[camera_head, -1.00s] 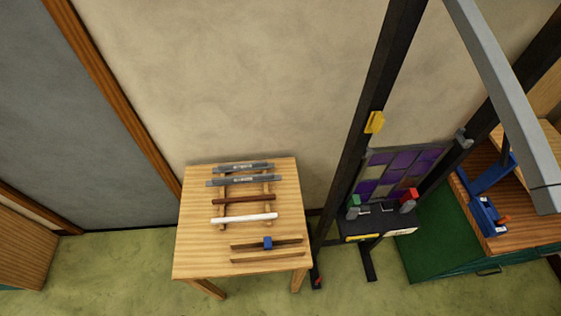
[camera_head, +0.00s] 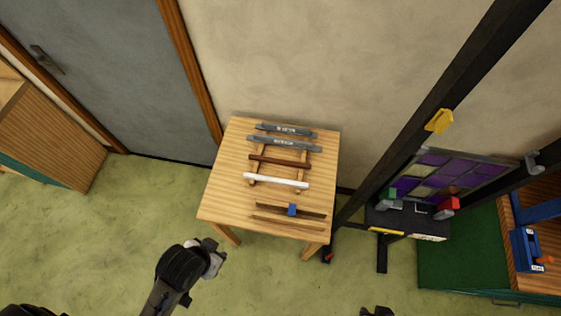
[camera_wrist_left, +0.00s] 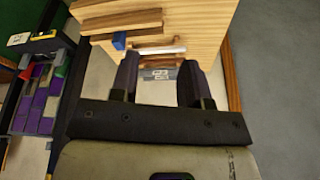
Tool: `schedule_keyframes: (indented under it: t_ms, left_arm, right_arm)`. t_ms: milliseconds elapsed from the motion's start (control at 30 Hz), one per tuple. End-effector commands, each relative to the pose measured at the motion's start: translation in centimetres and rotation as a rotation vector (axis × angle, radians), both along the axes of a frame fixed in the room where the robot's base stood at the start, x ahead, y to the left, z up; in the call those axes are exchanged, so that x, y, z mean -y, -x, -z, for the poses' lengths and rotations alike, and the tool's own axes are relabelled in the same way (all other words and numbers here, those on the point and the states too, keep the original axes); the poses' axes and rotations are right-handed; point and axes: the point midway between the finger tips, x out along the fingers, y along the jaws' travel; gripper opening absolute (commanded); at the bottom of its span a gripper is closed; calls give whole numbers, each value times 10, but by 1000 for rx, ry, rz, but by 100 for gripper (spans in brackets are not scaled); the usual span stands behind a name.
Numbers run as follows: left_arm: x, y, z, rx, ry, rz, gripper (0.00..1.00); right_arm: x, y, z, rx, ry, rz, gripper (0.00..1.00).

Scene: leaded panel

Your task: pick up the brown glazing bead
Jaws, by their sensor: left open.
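The brown glazing bead (camera_head: 280,161) lies across a wooden rack on the small table, between a white rod (camera_head: 276,181) and the grey bars (camera_head: 284,143) in the head view. My left gripper (camera_head: 213,258) is in front of the table's left front corner, clear of the bead. In the left wrist view my left gripper (camera_wrist_left: 157,74) has its two fingers apart with nothing held, and the table shows beyond them. A dark piece, perhaps of my right arm, shows at the bottom edge of the head view; its jaws cannot be made out.
The wooden table (camera_head: 222,198) also bears wooden strips (camera_head: 287,225) with a blue block (camera_head: 292,210). To its right stands a dark frame with a purple leaded panel (camera_head: 440,178) and a yellow piece (camera_head: 439,121). Green floor (camera_head: 110,230) is open to the left.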

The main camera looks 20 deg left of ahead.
Motion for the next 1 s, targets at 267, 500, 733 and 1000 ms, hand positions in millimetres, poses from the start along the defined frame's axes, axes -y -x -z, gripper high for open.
schedule_keyframes:
  t_ms: [267, 500, 733, 1000]
  left_arm:
    - [1, 0, 0, 1, 3, -1, 43]
    - [-1, 0, 0, 0, -3, 2, 51]
    - [-3, -1, 0, 1, -9, 6, 53]
    - [-10, -68, 0, 172, -40, 21, 53]
  right_arm:
    - [0, -1, -1, 3, 0, 0, 38]
    - [0, -2, -1, 4, -1, 0, 38]
    - [0, -2, 0, 5, -1, 0, 38]
    - [-1, -2, 35, 6, -1, 1, 38]
